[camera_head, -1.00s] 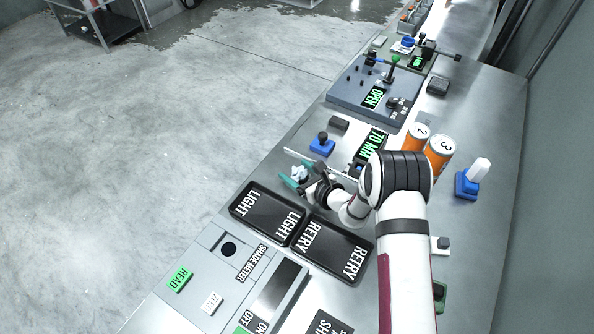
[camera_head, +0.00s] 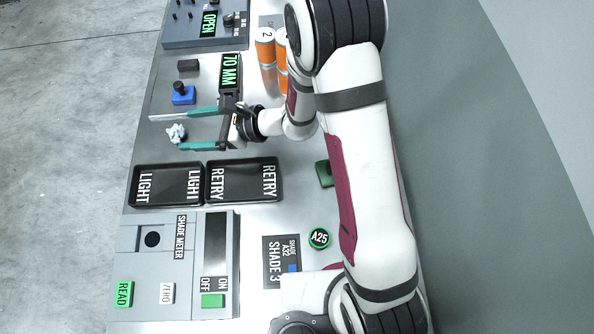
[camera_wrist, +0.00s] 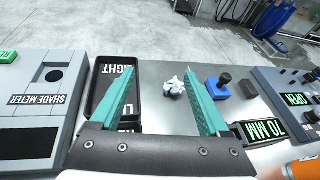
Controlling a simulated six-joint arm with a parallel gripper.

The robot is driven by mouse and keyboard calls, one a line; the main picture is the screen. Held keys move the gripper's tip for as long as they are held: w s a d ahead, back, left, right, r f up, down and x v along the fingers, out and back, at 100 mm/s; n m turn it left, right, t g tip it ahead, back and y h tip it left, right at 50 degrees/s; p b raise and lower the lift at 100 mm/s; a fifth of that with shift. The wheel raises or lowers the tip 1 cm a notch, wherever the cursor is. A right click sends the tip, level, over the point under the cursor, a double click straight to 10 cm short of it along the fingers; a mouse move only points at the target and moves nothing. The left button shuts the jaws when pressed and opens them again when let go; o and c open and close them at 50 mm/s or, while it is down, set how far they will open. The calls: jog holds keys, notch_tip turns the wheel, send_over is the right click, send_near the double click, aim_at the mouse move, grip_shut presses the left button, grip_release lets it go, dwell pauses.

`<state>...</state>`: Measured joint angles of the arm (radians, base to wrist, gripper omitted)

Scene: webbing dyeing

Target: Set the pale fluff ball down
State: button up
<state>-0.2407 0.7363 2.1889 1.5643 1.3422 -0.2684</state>
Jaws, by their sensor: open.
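The pale fluff ball (camera_head: 176,133) is a small crumpled white lump lying on the grey metal bench, just above the black LIGHT tray. It also shows in the wrist view (camera_wrist: 174,86), between the two green fingers and beyond them. My gripper (camera_head: 198,129) is open, its green fingers spread wide on either side of the ball's line. The ball sits near the fingertips with clear space to both fingers, and neither finger appears to touch it.
The black LIGHT tray (camera_head: 167,201) and RETRY tray (camera_head: 245,199) sit below the gripper. A blue-based knob (camera_head: 182,94) and a thin white rod (camera_head: 168,115) lie above. The 70 MM display (camera_head: 230,75) and orange canisters (camera_head: 266,50) stand beyond. The shade meter (camera_head: 215,262) is nearer.

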jog(key=s+d+r+n+g+h, duration=0.2)
jog(key=s+d+r+n+g, duration=0.3)
jog(key=s+r+n, duration=0.45)
jog(key=s+d+n+t+h, duration=0.1)
jog(key=s+d+h, duration=0.4)
jog(key=d, duration=0.5)
jog(key=s+d+n+h, duration=0.3)
jog(key=s+d+h, duration=0.1)
jog(key=s+d, duration=0.3)
jog(key=d, duration=0.2)
jog(key=shift+s+d+r+t+h, duration=0.2)
jog(key=shift+s+d+t+h, duration=0.1)
jog(key=shift+d+t+h, duration=0.1)
